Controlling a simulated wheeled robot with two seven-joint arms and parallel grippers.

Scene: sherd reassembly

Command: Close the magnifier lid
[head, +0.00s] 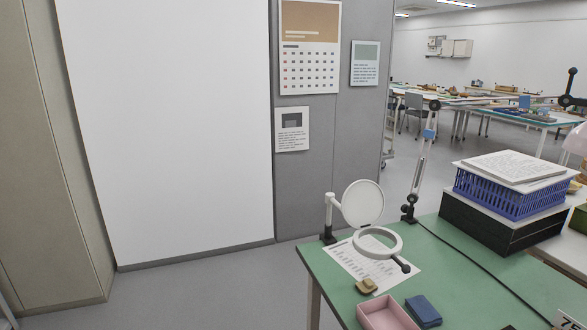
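The magnifier stands at the far left corner of the green-topped table (455,275). Its round white lid (362,203) is raised, standing nearly upright above the white lens ring (379,242). The lid appears joined to the ring at the ring's back edge. A white post with a dark clamp (330,232) holds the magnifier at the table edge. A dark knob (404,265) sticks out at the ring's front right. Neither of my grippers is in view.
A printed sheet (350,262) lies under the ring. A tan sherd (367,286), pink tray (387,313) and blue block (423,311) lie in front. A lamp arm (421,160) stands behind. A blue basket (507,193) on a black box (490,225) fills the right. Floor left of the table is clear.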

